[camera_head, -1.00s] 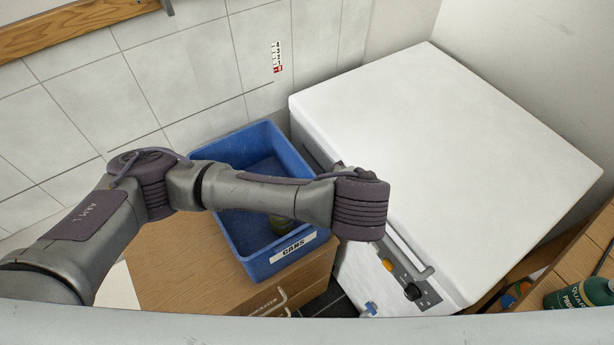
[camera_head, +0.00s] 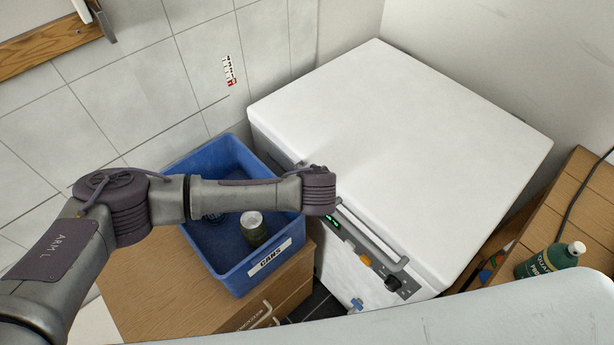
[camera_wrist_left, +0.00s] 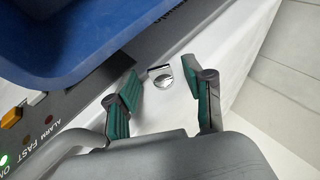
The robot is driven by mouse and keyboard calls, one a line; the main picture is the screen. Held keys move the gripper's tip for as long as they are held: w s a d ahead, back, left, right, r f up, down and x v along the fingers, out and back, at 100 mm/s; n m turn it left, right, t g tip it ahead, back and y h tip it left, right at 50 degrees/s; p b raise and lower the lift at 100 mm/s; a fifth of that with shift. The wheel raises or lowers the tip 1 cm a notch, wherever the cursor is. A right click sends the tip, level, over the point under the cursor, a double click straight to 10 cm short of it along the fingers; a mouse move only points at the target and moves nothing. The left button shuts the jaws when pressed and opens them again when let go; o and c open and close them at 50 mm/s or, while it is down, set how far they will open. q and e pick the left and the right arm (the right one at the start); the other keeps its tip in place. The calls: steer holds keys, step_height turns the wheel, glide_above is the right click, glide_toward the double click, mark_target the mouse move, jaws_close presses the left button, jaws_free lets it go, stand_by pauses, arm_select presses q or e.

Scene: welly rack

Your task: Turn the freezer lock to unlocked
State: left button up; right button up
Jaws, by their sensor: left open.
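The white chest freezer (camera_head: 400,140) stands right of the blue bin, with a dark control panel (camera_head: 365,245) along its front edge. In the left wrist view a small round silver lock (camera_wrist_left: 163,79) shows on the white freezer front, beside the dark panel strip. My left gripper (camera_wrist_left: 165,100) is open, its green-padded fingers spread on either side of the lock in that view and apparently not touching it. In the head view my arm hides this gripper and the lock. My right gripper is out of view.
The blue bin (camera_head: 228,265) labelled CANS, with a can (camera_head: 253,227) in it, stands on a wooden cabinet (camera_head: 150,290) close to my left arm. The panel carries an orange switch (camera_head: 364,260) and a black knob (camera_head: 393,283).

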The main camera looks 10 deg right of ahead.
arm_select(q)
steer(key=c, duration=0.4)
jaws_close()
steer(key=t, duration=0.1)
steer(key=t+y, duration=0.1)
steer(key=m+t+b, duration=0.1)
steer(key=shift+s+d+f+t+y, duration=0.15)
steer(key=shift+s+f+t+y, duration=0.15)
steer(key=shift+t, duration=0.1)
steer(key=shift+o, duration=2)
jaws_free()
